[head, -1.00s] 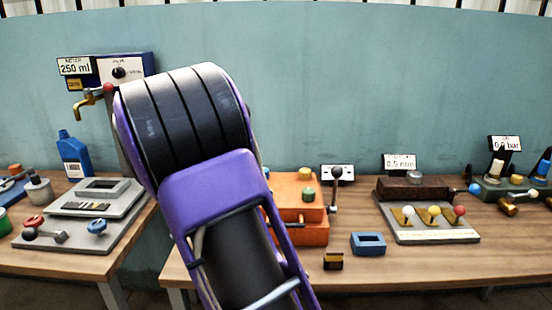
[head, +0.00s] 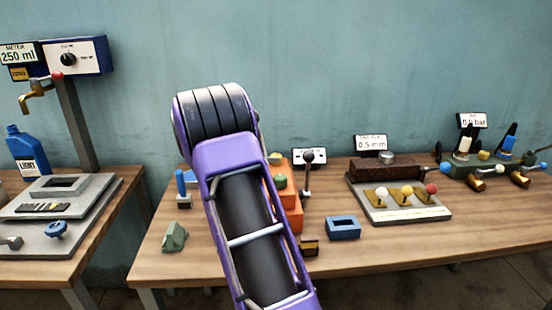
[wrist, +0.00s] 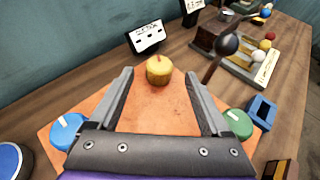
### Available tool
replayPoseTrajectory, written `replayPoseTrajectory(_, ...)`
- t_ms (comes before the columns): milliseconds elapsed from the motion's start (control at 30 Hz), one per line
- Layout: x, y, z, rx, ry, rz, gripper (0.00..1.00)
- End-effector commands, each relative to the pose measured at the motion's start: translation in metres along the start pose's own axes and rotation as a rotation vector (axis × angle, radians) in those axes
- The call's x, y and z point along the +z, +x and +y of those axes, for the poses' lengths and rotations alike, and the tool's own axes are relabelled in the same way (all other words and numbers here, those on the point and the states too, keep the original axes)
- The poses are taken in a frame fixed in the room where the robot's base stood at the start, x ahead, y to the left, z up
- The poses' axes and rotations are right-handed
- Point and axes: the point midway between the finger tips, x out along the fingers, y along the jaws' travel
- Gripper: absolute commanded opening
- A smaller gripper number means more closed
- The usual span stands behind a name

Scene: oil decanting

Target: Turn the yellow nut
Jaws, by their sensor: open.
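In the head view only a sliver of the nut (head: 275,157) shows beside my arm. My gripper (wrist: 158,84) is open and empty above the block, its two fingers pointing toward the nut, which shows between their tips. I cannot tell how high the fingers are. A blue nut (wrist: 69,130) and a green nut (wrist: 236,124) lie to either side of the fingers. My arm hides the gripper in the head view.
A dark-knobbed lever (wrist: 228,45) stands right of the yellow nut, close to the right finger. A white label panel (wrist: 146,37) stands behind the block. A blue hollow block (head: 343,228) and a panel with several coloured knobs (head: 400,208) are farther right.

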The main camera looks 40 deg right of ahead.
Motion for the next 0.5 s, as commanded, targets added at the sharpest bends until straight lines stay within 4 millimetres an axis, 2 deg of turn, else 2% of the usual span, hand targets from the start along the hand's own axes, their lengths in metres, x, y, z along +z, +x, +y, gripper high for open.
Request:
replayPoseTrajectory(33,-0.001,0.013,-0.001,-0.004,0.001,0.001,0.81)
replayPoseTrajectory(200,0.0,0.041,-0.001,-0.002,0.001,0.0,0.81)
replayPoseTrajectory(333,0.0,0.054,0.0,-0.001,0.001,0.0,0.81)
replayPoseTrajectory(500,0.0,0.059,0.0,0.0,0.0,0.0,0.81)
